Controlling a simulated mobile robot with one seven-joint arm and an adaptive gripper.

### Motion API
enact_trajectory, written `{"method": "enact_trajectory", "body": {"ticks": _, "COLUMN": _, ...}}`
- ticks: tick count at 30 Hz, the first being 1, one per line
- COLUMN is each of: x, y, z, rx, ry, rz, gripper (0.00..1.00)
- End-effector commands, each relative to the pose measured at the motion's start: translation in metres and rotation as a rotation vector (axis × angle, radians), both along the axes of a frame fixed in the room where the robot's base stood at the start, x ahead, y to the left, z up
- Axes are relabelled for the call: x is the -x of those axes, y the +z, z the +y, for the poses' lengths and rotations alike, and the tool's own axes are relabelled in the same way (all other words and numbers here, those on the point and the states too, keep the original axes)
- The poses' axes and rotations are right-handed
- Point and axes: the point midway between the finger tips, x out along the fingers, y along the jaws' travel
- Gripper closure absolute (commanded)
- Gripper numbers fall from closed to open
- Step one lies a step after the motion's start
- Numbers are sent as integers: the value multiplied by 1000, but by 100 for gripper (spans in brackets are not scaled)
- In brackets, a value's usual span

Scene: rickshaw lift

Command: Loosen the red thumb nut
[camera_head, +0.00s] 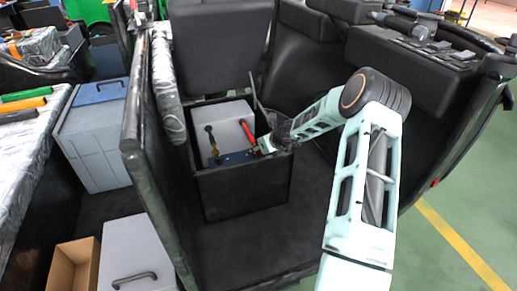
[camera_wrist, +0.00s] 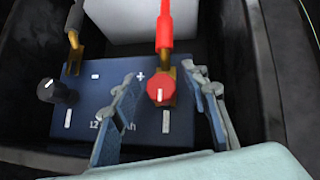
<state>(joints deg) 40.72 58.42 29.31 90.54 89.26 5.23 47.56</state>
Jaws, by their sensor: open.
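The red thumb nut (camera_wrist: 161,88) sits on the plus terminal of a dark blue battery (camera_wrist: 85,118), beneath the end of a red cable (camera_wrist: 165,28). In the wrist view my gripper (camera_wrist: 167,90) is open, with one finger on each side of the nut. The left finger is clearly apart from the nut; the right finger is close to the cable's brass lug (camera_wrist: 168,62), and I cannot tell if they touch. In the head view my gripper (camera_head: 264,145) reaches into the black box, beside the red cable (camera_head: 247,132). The nut is not discernible there.
A black thumb nut (camera_wrist: 57,92) stands at the battery's left, near a black cable (camera_wrist: 74,18). A light grey block (camera_wrist: 127,20) lies behind. The black box (camera_head: 240,190) has walls close around the battery. Black seats and a side panel (camera_head: 150,160) flank my arm.

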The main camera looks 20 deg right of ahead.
Motion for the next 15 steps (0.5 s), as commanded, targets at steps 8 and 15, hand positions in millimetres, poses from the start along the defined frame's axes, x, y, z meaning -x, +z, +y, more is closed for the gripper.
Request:
{"method": "enact_trajectory", "body": {"ticks": 8, "x": 0, "y": 0, "z": 0, "rx": 0, "ry": 0, "rz": 0, "gripper": 87}}
{"method": "enact_trajectory", "body": {"ticks": 15, "x": 0, "y": 1, "z": 0, "rx": 0, "ry": 1, "rz": 0, "gripper": 100}}
